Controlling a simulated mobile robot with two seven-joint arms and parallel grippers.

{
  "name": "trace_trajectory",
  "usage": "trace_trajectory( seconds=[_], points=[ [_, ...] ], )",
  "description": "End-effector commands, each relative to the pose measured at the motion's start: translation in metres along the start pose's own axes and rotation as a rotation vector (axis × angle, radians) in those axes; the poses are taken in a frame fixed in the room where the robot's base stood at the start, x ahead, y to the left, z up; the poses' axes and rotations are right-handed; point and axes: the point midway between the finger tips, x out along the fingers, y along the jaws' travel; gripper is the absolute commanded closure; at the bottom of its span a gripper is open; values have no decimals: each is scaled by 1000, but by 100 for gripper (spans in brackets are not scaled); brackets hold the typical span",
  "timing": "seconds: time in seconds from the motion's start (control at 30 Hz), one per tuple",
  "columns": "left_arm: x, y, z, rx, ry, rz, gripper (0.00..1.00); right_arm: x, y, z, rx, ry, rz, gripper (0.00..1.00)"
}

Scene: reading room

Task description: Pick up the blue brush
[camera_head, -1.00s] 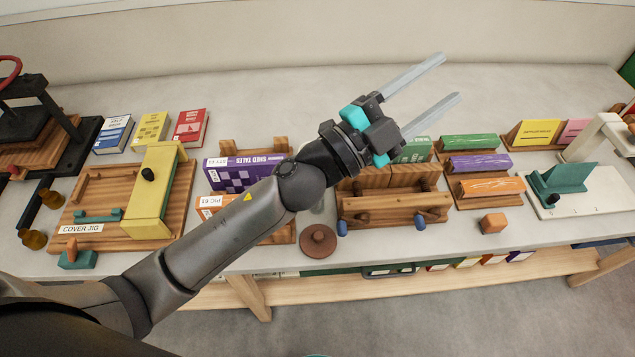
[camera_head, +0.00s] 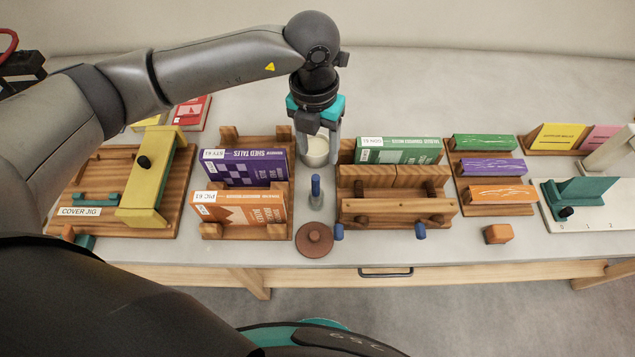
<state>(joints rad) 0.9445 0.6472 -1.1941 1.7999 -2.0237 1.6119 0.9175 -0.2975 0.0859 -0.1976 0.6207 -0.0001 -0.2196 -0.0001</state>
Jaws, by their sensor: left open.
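The blue brush (camera_head: 316,186) is a small piece with a blue upper part and a pale lower end, between the book rack and the wooden press, just in front of a pale cup (camera_head: 316,152). My left gripper (camera_head: 318,156) is open and points down, its fingers on either side of the cup in the picture. Its fingertips are a little behind the brush and nothing is held. Whether the fingers touch the cup I cannot tell. My right gripper is not in view.
A round brown wooden piece (camera_head: 314,240) lies just in front of the brush. The rack with purple (camera_head: 246,167) and orange books (camera_head: 240,207) stands left; the wooden press (camera_head: 398,210) with a green book (camera_head: 398,151) stands right.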

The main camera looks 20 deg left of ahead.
Motion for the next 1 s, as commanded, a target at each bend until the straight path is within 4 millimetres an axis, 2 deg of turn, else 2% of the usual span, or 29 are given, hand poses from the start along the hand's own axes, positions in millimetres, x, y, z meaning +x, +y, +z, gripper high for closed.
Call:
trace_trajectory(
  seconds=[0.07, 0.17, 0.5, 0.6, 0.83, 1.0],
  points=[
    [0, 10, 2, -11, -3, 41, 42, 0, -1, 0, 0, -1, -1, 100],
    [10, 13, 1, -14, 1, 53, 42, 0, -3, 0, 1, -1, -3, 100],
    [80, 15, 1, -12, 1, 49, 42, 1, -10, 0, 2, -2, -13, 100],
    [92, 15, 1, -12, 0, 47, 42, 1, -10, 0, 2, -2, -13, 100],
    [106, 14, 1, -10, 0, 47, 42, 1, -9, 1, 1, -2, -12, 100],
    [130, 12, 1, -12, 1, 47, 42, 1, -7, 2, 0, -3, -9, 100]
  ],
)
